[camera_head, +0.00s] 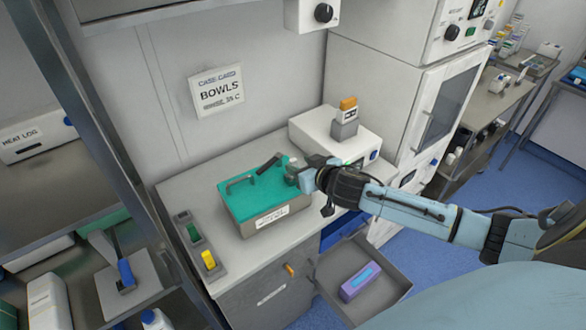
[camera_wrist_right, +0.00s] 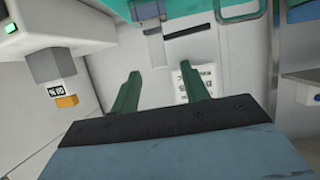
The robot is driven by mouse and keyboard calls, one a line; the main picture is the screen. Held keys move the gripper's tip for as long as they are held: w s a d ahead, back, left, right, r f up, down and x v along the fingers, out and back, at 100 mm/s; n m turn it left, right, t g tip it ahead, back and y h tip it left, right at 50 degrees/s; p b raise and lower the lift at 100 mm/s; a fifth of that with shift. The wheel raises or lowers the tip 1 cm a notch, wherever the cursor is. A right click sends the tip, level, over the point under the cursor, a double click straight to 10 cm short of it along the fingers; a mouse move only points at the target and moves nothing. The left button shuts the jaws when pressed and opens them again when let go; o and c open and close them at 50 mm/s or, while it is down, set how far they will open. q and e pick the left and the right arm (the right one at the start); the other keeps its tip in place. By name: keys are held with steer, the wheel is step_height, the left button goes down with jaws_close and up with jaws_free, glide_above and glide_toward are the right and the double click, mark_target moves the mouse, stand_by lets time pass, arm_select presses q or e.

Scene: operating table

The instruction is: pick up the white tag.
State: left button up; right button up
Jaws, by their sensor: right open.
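Several white labelled pieces show, and I cannot tell which one is the white tag. One white label (camera_head: 272,217) is on the front of the teal-topped case (camera_head: 246,196) on the counter. A white card (camera_head: 217,91) reading "BOWLS" is on the wall; it also shows upside down in the right wrist view (camera_wrist_right: 186,93), partly behind a finger. My right gripper (camera_head: 293,172) is over the right edge of the teal top in the head view. In the right wrist view my right gripper (camera_wrist_right: 161,84) has its two green fingers apart, with nothing between them. My left gripper is not in view.
A white device (camera_head: 308,135) with a grey, orange-topped block (camera_head: 345,122) stands behind my right gripper. An open drawer (camera_head: 390,283) holding a purple box (camera_head: 360,282) juts out below. A grey holder with a yellow piece (camera_head: 208,260) is at the counter's left.

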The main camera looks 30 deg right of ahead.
steer(key=shift+x, duration=1.25)
jaws_close()
